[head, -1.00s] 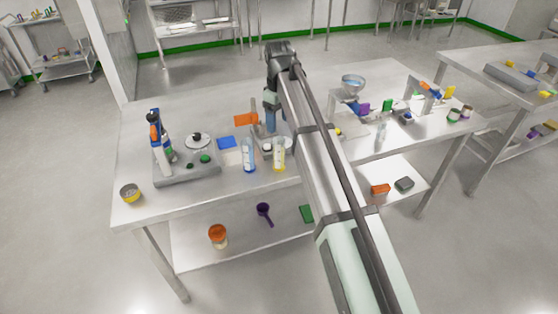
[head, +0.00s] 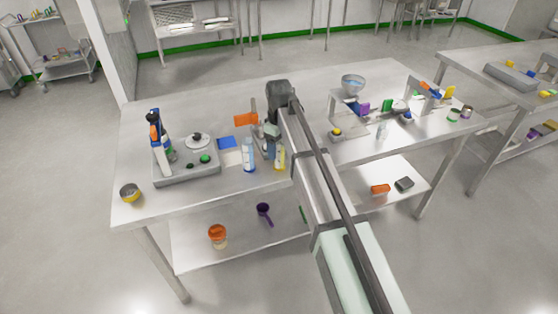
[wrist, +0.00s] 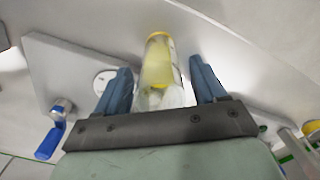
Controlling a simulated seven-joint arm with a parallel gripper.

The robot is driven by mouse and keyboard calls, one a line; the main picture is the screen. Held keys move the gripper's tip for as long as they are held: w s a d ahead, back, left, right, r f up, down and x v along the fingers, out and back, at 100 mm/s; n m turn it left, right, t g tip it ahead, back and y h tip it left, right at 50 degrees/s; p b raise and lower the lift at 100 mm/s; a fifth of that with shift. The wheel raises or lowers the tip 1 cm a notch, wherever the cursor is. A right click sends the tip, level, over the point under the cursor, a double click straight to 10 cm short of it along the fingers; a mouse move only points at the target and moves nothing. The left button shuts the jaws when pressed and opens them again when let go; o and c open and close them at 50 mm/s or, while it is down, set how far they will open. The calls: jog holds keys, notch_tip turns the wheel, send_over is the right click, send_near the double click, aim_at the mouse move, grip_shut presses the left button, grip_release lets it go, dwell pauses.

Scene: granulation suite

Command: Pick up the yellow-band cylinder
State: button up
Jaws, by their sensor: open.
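The yellow-band cylinder (head: 280,158) stands upright near the front edge of the steel table, partly covered by my gripper and arm in the head view. In the wrist view the clear cylinder with yellow bands (wrist: 159,66) lies between and just beyond the two blue fingers of my gripper (wrist: 160,84). The fingers are apart, with a gap on each side of it. Its lower end is hidden behind the gripper body. The fingertips are hard to make out in the head view.
A grey stirrer plate (head: 187,174) with a tall device is further left. An orange piece (head: 246,119) is behind. The table's front edge is near.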

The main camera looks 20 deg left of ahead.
jog(key=shift+f, duration=0.65)
grip_shut()
